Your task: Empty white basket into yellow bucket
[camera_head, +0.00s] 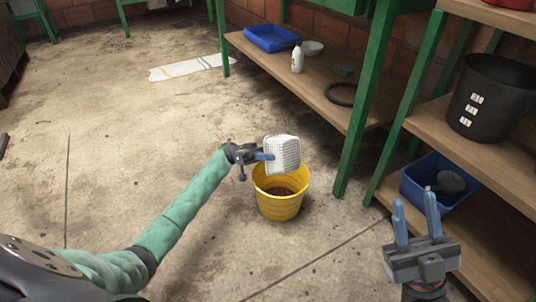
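The white basket (283,153) is held over the yellow bucket (279,205). It is tipped on its side, with its perforated surface facing the camera. My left gripper (266,156) holds the basket by its left edge; the far finger is hidden by the basket. The yellow bucket stands upright on the floor with dark brown contents (282,191) inside. The inside of the basket is hidden from view. My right gripper (416,220) is open and empty at the lower right, its blue fingers pointing up, away from the bucket.
Green-framed wooden shelves (318,87) stand along the right, close to the bucket. They hold a black bucket (497,97), a blue crate (426,191), a blue tray (271,38) and a white bottle (297,58).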

